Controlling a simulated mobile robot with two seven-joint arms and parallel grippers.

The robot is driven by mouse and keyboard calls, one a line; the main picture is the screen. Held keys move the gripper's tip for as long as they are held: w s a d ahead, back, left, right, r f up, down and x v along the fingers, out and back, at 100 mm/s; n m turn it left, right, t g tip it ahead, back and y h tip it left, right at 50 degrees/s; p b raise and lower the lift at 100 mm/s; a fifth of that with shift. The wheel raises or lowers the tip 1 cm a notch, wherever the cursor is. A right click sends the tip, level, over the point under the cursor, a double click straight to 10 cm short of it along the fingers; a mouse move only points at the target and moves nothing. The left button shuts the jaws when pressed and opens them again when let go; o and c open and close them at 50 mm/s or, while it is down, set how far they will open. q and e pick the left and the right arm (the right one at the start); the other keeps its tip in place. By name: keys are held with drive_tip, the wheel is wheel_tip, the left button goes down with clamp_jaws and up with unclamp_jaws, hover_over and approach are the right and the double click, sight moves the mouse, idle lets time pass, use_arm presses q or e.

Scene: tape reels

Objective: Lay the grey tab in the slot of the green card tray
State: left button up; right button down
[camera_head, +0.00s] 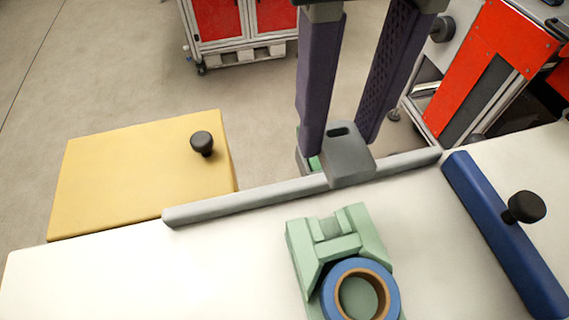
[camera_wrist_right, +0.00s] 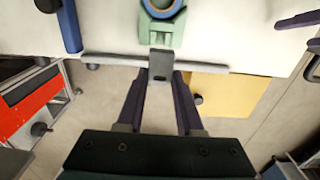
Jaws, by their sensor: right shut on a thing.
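The grey tab (camera_head: 350,160), a flat plate with a dark oblong hole, is between the fingers of my right gripper (camera_head: 341,148). It also shows in the right wrist view (camera_wrist_right: 161,66). My right gripper is shut on it and holds it at the table's far edge, overlapping the grey rail in view. The pale green tray-like block (camera_head: 299,248) stands on the table nearer the head camera, apart from the tab. It has a notch at its far end and a blue reel at its near end. My left gripper (camera_wrist_right: 296,33) shows only in the wrist view, with its fingers apart.
A grey rail (camera_head: 230,203) runs along the table's far edge. A blue bar (camera_head: 500,232) with a black knob lies at the right. A yellow panel (camera_head: 130,180) with a black knob is at the left. The white table (camera_head: 200,275) is clear left of the green block.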

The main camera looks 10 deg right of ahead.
use_arm(q)
drive_tip(key=shift+f+b, duration=0.4)
drive_tip(key=shift+f, duration=0.05)
use_arm(e)
wheel_tip(320, 180, down, 8)
drive_tip(key=shift+s, duration=0.1)
use_arm(q)
drive_tip(key=shift+f+b, duration=0.45)
drive_tip(key=shift+f, duration=0.05)
use_arm(e)
drive_tip(key=shift+f, duration=0.35)
use_arm(q)
drive_tip(key=shift+f+b, duration=0.1)
drive_tip(key=shift+b, duration=0.35)
use_arm(e)
drive_tip(key=shift+s+f, duration=0.1)
drive_tip(key=shift+f, duration=0.2)
